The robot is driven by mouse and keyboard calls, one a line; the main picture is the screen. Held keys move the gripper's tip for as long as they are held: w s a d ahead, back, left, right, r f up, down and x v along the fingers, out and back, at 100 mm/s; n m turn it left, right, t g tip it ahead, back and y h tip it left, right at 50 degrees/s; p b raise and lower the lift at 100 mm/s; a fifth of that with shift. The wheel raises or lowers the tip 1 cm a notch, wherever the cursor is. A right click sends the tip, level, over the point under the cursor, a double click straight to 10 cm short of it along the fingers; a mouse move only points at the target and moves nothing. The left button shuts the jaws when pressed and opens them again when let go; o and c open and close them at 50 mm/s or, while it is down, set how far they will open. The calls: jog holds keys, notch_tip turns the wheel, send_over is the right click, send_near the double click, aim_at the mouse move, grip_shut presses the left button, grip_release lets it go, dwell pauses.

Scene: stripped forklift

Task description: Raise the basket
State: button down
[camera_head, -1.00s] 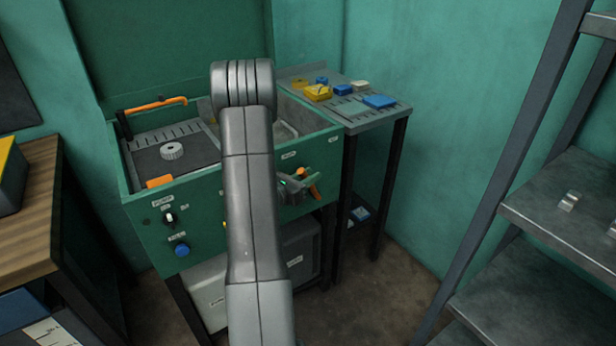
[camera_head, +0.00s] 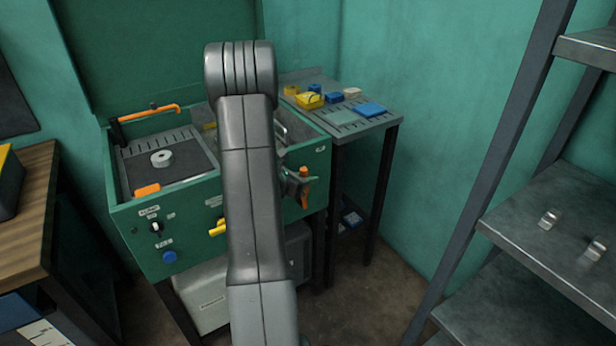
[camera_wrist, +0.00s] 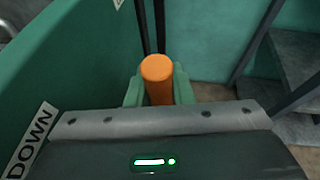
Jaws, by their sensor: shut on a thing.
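The green washer tub (camera_head: 185,210) stands ahead, with labels and controls on its front panel. At its front right is an orange lever handle (camera_head: 304,173), standing roughly upright. My gripper (camera_head: 295,184) is at this handle, mostly hidden behind my arm. In the wrist view, the orange handle (camera_wrist: 158,72) stands between the two green fingers of my gripper (camera_wrist: 158,92), which are shut on it. A "DOWN" label (camera_wrist: 32,138) shows on the panel at left. Inside the tub, a round grey part (camera_head: 161,158) lies on a dark surface; my arm hides the tub's middle, and I cannot clearly make out the basket.
A side table (camera_head: 345,118) with yellow and blue items stands behind right. A grey shelf rack (camera_head: 545,235) is at right, a wooden bench (camera_head: 25,215) at left. A yellow handle (camera_head: 217,228) and blue knob (camera_head: 169,257) are on the panel. Open floor lies between tub and rack.

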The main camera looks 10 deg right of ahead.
jog(key=w+d+f+g+y+p, duration=0.2)
jog(key=d+y+p, duration=0.5)
jog(key=p, duration=0.7)
jog(key=shift+w+d+m+g, duration=0.4)
jog(key=shift+w+d+g, duration=0.05)
jog(key=shift+w+g, duration=0.15)
jog(key=shift+s+f, duration=0.1)
jog(key=shift+f, duration=0.2)
jog(key=c, duration=1.6)
grip_release()
jog(key=shift+d, duration=0.1)
jog(key=o, duration=0.3)
jog(key=shift+d+f+y, duration=0.2)
jog(key=shift+y, duration=0.1)
jog(key=shift+a+r, duration=0.15)
